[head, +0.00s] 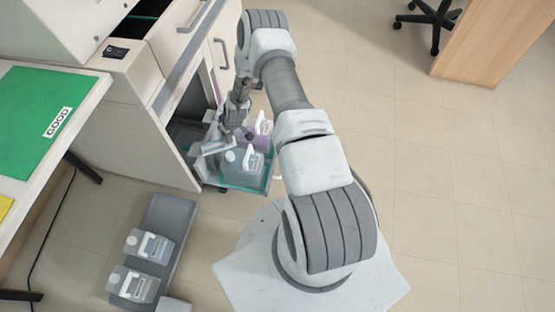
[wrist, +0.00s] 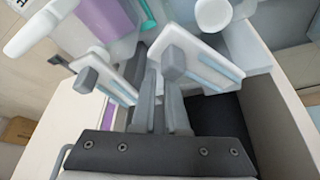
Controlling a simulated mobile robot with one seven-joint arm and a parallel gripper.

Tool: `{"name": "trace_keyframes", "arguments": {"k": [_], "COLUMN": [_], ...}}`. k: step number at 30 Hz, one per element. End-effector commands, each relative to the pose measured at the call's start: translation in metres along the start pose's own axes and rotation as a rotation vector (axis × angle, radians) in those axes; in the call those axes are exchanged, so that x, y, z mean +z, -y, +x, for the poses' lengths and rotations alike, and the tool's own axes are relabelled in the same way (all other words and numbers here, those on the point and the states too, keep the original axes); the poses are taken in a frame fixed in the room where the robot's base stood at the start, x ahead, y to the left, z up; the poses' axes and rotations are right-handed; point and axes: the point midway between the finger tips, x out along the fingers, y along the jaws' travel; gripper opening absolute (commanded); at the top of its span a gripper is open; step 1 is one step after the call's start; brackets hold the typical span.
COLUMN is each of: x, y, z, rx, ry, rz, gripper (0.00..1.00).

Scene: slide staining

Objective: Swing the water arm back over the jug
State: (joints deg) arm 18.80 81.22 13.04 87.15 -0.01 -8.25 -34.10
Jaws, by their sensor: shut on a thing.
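My gripper (wrist: 158,88) is low at the open cabinet in the head view (head: 238,118), its fingers closed on a small grey part. I take this to be the handle of the water arm, but the fingers hide most of it. White plates with blue strips (wrist: 192,58) lie just beyond the fingers in the wrist view; a pale arm (head: 213,147) shows beside the gripper in the head view. A bluish jug with a white handle (head: 243,170) stands in the pull-out tray (head: 262,186). A purple jug (head: 263,134) stands behind it. I cannot tell which jug the arm is over.
The cabinet side (head: 150,140) and its open door (head: 208,80) stand close around my gripper. Two grey canisters (head: 150,246) sit on a low grey platform (head: 172,216) on the floor. A table with a green mat (head: 35,110) is at left.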

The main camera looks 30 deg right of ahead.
Motion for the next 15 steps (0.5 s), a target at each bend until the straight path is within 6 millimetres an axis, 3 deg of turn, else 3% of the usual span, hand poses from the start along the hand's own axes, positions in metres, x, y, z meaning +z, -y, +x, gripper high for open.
{"name": "trace_keyframes", "arguments": {"k": [1, 15], "x": [0.022, 0.038], "y": [0.002, 0.008], "z": [0.004, -0.003], "rx": [-0.007, -0.007], "ry": [0.034, 0.034], "rz": [0.002, 0.003], "gripper": [0.0, 0.0]}}
